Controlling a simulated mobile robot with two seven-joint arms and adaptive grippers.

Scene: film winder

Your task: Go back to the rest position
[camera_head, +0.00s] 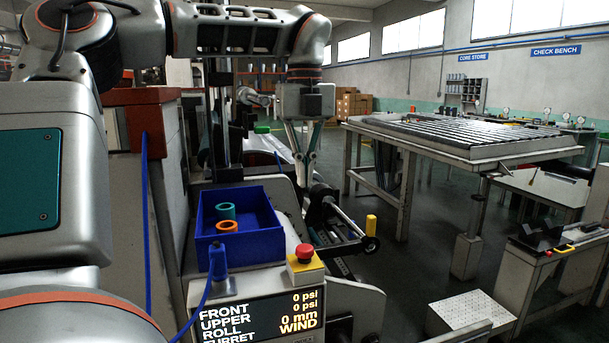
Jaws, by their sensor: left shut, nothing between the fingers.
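My left gripper (304,172) hangs from the arm that comes in from the left. It points down, with its fingertips together and nothing held between them. It is above and behind the winder's shaft (345,215), to the right of the blue bin. My left arm fills the left side and the upper left of the view. My right gripper is not in view.
A blue bin (262,246) holds a teal ring (226,211) and an orange ring (228,226). A red stop button (304,252) and a display panel (262,318) stand in front. A roller table (470,137) is at the right, with open floor before it.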

